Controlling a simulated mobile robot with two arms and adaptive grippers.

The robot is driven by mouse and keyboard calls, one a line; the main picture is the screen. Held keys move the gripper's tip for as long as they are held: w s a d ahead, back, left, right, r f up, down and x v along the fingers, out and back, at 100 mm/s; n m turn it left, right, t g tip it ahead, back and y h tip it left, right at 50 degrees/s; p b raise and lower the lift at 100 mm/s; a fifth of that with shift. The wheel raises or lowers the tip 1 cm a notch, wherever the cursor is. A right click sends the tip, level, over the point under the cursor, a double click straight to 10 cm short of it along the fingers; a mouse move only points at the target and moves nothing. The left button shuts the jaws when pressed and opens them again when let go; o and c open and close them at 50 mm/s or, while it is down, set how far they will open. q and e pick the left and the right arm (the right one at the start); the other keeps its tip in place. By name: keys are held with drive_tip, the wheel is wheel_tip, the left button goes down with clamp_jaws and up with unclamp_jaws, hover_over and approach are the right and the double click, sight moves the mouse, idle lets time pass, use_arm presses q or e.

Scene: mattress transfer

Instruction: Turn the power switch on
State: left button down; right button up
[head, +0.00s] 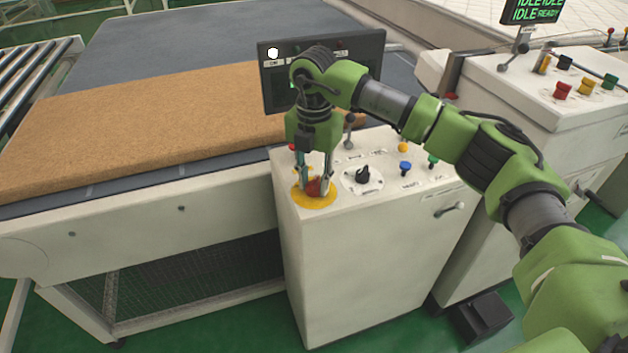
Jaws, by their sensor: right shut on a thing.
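A white control cabinet (375,255) stands at the front of the machine. A red knob (314,187) on a round yellow plate (312,202) sits at the left front of its sloped top. My right gripper (313,184) points down over the yellow plate, its fingers either side of the red knob and shut on it. A black rotary knob (363,176) on a white dial sits just to the right. I cannot read which control is labelled as the power switch. My left gripper is not in view.
Blue (405,167), green (433,161) and yellow (403,147) buttons sit on the panel's right side. A dark display (375,52) stands behind, partly hidden by my arm. A brown mattress slab (140,120) lies left; a second cabinet (540,85) stands right.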

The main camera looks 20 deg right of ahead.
sight(314, 181)
idle(0.3)
drive_tip(key=o, duration=1.1)
wheel_tip(314, 181, up, 12)
drive_tip(key=shift+s, duration=0.1)
